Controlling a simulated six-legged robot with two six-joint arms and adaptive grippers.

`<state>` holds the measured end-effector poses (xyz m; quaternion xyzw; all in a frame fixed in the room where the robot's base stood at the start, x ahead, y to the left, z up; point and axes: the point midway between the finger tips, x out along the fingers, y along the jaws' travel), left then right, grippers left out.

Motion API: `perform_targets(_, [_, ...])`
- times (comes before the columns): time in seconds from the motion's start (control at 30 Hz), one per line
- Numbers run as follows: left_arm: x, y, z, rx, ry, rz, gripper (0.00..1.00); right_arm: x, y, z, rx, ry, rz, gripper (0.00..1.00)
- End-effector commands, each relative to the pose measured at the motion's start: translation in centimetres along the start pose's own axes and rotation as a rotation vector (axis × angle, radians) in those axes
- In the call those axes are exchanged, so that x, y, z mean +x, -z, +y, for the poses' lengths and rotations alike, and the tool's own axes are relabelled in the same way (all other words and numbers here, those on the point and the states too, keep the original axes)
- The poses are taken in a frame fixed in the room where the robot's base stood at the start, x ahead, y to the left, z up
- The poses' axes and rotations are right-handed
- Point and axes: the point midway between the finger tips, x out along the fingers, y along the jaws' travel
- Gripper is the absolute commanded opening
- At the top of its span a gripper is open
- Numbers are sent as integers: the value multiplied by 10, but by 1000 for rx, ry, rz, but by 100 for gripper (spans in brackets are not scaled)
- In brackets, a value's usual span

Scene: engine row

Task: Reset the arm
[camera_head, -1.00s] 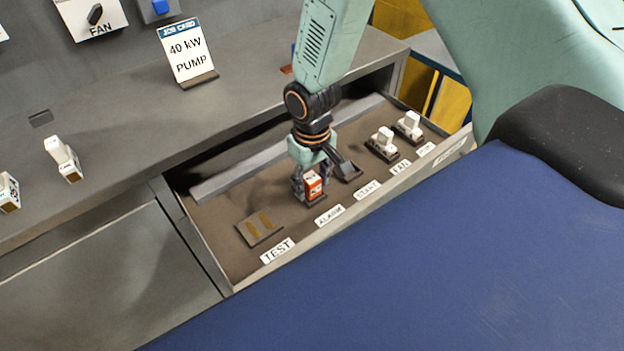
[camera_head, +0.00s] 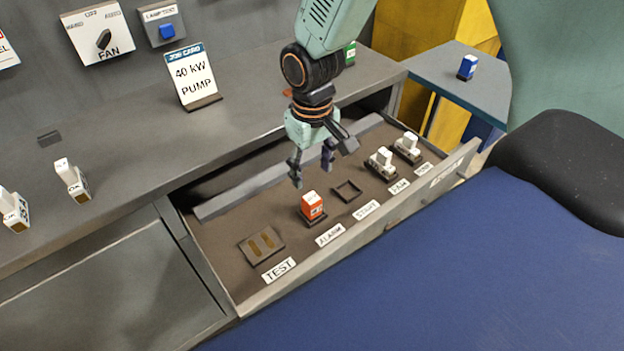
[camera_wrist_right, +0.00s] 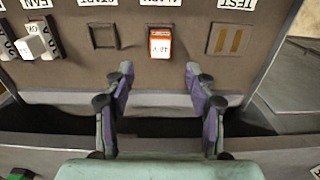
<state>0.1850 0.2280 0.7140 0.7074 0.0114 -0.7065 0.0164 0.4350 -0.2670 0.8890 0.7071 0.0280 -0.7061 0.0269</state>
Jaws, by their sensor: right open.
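My right gripper (camera_head: 312,172) is open and empty above the open drawer (camera_head: 228,217), apart from the things in it. In the right wrist view its two fingers (camera_wrist_right: 160,85) stand wide apart. A small orange-red block with a white label (camera_head: 312,205) sits upright in the ALARM place, just below and in front of the gripper. It also shows between and beyond the fingers in the right wrist view (camera_wrist_right: 160,44). My left gripper is not in view.
The START holder (camera_head: 347,191) and TEST plate (camera_head: 261,245) are empty. White relays (camera_head: 382,162) fill the FAN place and the one beside it. On the bench stand a 40 kW PUMP card (camera_head: 191,77) and two white relays (camera_head: 72,180). A blue block (camera_head: 467,67) stands on the side table.

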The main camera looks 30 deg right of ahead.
Motion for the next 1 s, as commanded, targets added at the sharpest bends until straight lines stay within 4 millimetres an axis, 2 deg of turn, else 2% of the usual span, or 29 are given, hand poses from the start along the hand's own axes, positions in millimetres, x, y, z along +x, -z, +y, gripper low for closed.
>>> perform_targets(0.1, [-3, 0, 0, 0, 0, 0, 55, -12, 0, 0, -1, 0, 1, 56])
perform_targets(0.2, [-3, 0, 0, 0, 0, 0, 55, -16, 0, 0, -1, 0, -1, 56])
perform_targets(0.77, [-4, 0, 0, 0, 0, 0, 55, -17, 0, 0, -1, 0, -1, 56])
perform_targets(0.87, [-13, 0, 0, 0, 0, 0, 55, -26, 0, 0, -1, 0, -1, 56])
perform_targets(1.0, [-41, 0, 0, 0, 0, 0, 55, -54, 0, 0, -1, 0, -1, 56])
